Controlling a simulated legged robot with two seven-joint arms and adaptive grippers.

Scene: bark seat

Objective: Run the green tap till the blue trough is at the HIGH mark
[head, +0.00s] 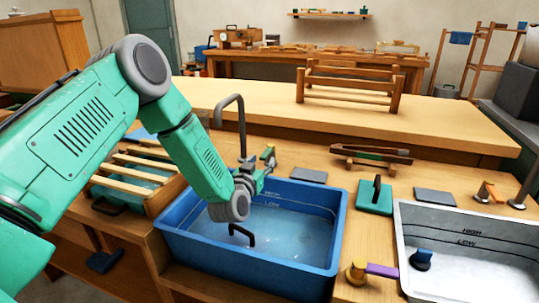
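The blue trough (335,240) stands at the centre of the bench. A small green-ended handle (269,152) shows right of the spout's foot. My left gripper (262,176) is at the trough's back edge, close to this handle. Its fingers are small and partly hidden; contact and opening are unclear. My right gripper is out of view.
A pale grey trough (395,240) with HIGH and LOW marks and a blue plug (421,259) stands at right. A purple-handled yellow fitting (372,270) sits between the troughs. A slatted wooden rack (160,165) is at left.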

